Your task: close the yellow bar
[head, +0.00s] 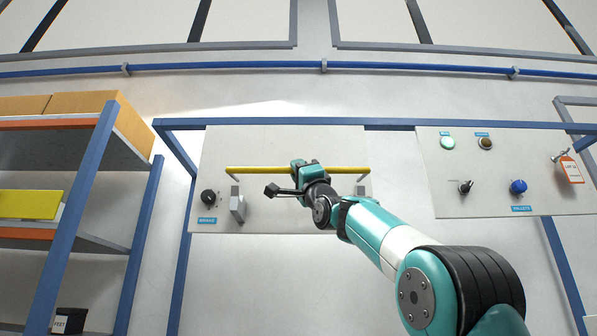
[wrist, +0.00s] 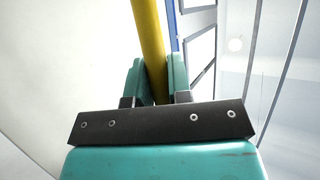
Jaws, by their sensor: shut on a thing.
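The yellow bar (head: 262,170) runs level across the upper part of the left white panel in the head view, standing off it on grey arms at its ends. My gripper (head: 308,168) is at the bar, right of its middle, and covers a short piece of it. In the wrist view the yellow bar (wrist: 149,45) passes between the two teal fingers of my gripper (wrist: 154,82), which are shut on it. The fingertips' contact with the bar is partly hidden in the head view.
The left panel (head: 270,145) also carries a black knob (head: 208,197) and a grey lever (head: 237,207). A second panel (head: 490,200) with buttons, a blue knob and an orange tag stands at right. A shelf rack (head: 105,140) is at left.

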